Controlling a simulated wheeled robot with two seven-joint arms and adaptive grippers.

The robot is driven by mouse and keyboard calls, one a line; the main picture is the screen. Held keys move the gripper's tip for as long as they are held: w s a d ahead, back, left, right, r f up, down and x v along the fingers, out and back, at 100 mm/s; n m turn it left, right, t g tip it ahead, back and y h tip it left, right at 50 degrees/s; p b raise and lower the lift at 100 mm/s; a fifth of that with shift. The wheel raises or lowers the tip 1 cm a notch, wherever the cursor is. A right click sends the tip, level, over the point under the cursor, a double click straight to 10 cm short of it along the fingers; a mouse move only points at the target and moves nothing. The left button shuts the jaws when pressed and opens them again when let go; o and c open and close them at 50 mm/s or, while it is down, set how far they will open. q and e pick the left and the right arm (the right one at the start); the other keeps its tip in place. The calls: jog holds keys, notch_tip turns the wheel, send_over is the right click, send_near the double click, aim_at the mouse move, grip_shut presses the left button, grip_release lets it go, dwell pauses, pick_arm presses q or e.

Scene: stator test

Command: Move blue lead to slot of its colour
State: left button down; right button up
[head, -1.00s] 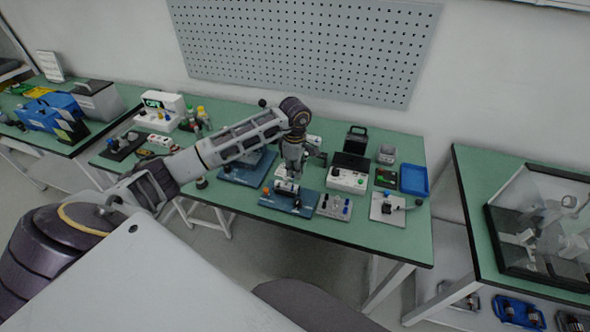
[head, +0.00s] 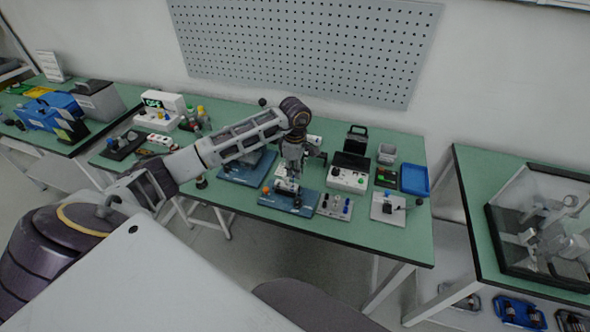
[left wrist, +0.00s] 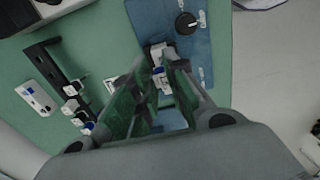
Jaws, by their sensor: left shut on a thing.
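My left gripper (head: 292,174) points down over the blue board (head: 272,202) on the middle bench. In the left wrist view its fingers (left wrist: 157,62) are closed together on a small thing, which seems to be the blue lead; the fingers hide most of it. White and blue parts show at and below the fingertips, above or on the blue board (left wrist: 193,55). A white cylindrical part (head: 284,187) sits on that board under the gripper. I cannot tell which slot is the blue one. My right gripper is not in view.
A black knob (left wrist: 187,22) stands on the blue board. A small pale plate with coloured pins (head: 335,206) lies right of it, near a white box with buttons (head: 347,180). A black rack (left wrist: 58,75) stands close by. A blue tray (head: 414,180) is at the right.

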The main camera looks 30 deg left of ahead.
pick_arm(q)
jog(key=shift+f, duration=0.3)
jog(key=shift+f+b, duration=0.15)
jog(key=shift+b, duration=0.25)
dwell(0.4)
jog(key=shift+f, duration=0.1)
jog(key=shift+f+b, duration=0.35)
jog(key=shift+b, duration=0.1)
jog(key=shift+f, duration=0.15)
jog(key=shift+f+b, duration=0.45)
jog(key=shift+b, duration=0.1)
dwell(0.3)
jog(key=c, duration=1.3)
grip_release()
jog(key=shift+c, duration=0.2)
